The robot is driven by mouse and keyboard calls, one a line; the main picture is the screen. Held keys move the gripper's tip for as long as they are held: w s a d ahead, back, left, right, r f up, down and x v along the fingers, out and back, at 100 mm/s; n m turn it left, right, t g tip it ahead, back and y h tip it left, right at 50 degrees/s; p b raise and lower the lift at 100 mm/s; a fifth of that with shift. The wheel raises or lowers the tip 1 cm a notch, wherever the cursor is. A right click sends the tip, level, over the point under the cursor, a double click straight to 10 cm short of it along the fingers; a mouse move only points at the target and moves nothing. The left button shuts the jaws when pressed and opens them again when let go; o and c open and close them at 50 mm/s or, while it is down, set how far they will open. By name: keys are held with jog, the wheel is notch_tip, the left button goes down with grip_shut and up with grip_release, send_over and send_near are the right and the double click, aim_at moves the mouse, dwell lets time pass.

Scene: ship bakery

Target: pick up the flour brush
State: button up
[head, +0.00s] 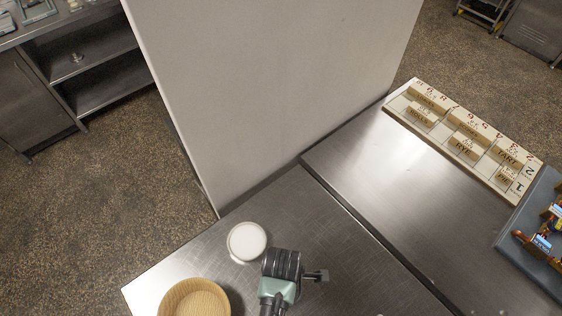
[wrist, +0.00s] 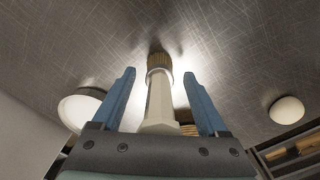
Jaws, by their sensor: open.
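What appears to be the flour brush (wrist: 160,100) stands between my fingers in the wrist view, with a pale tapered body, a light band and a brown ridged end toward the steel surface. My gripper (wrist: 159,75) is open, its blue fingers on either side of the brush with a visible gap on each side. In the head view my wrist hides the fingers and the brush, above the steel table (head: 335,290).
A round white-topped container (head: 247,242) stands close left of my wrist, with a wooden bowl (head: 195,300) nearer. A pale partition (head: 270,90) rises behind. A lettered, numbered board (head: 465,139) and a grey tray (head: 545,220) lie right. The adjoining steel top (head: 390,180) is mostly clear.

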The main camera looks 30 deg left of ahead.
jog(key=shift+f, duration=0.45)
grip_shut()
jog(key=shift+r, duration=0.15)
